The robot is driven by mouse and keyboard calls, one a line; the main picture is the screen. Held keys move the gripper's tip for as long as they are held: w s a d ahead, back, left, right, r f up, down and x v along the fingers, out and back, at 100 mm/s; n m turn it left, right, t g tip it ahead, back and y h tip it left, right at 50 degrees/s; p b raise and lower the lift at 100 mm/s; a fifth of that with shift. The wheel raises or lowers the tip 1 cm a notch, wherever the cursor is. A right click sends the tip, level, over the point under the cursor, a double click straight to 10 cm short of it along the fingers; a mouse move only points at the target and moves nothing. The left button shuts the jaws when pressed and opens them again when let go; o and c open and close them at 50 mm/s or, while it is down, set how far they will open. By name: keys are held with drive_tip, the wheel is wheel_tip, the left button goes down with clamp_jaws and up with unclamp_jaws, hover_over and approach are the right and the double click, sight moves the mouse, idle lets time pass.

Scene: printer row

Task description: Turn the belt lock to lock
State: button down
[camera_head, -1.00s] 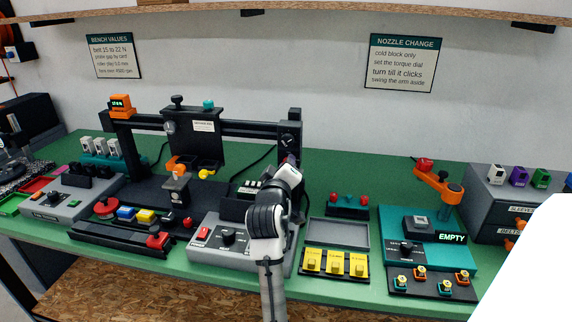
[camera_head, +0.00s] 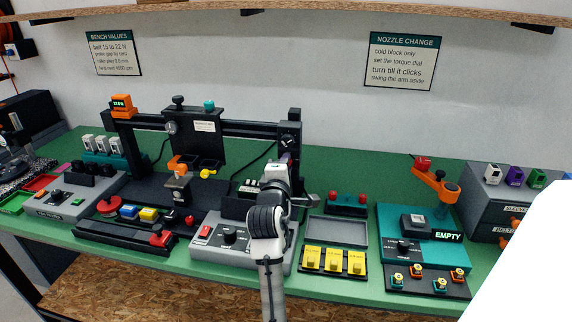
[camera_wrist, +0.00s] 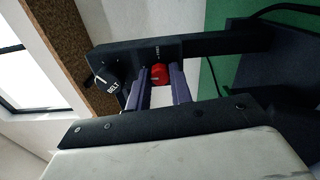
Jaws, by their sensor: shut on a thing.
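The belt lock is a red knob (camera_wrist: 160,75) on the dark upright of the printer frame, seen in the wrist view. My gripper (camera_wrist: 159,71) is shut on it, with one purple-grey finger on each side. A small label above the red knob is too small to read. The black belt knob (camera_wrist: 101,79), marked BELT with a white pointer line, is to the left, clear of the fingers. In the head view the belt knob (camera_head: 289,142) shows at the right end of the gantry. There my wrist hides the red knob and most of my gripper (camera_head: 287,160).
The orange display (camera_head: 122,104) stands on the gantry's left end. A grey control box (camera_head: 240,252) with a dial lies below my arm. Yellow blocks (camera_head: 333,260) and a grey tray (camera_head: 338,231) are to the right.

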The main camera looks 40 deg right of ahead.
drive_tip(key=shift+n, duration=0.4)
drive_tip(key=c, duration=1.3)
unclamp_jaws()
drive_tip(key=shift+o, duration=0.2)
drive_tip(key=shift+a, duration=0.1)
drive_tip(key=b+v, duration=0.3)
drive_tip(key=v, duration=1)
drive_tip(key=shift+s+a+b, duration=0.25)
drive_tip(key=shift+a+b, duration=0.05)
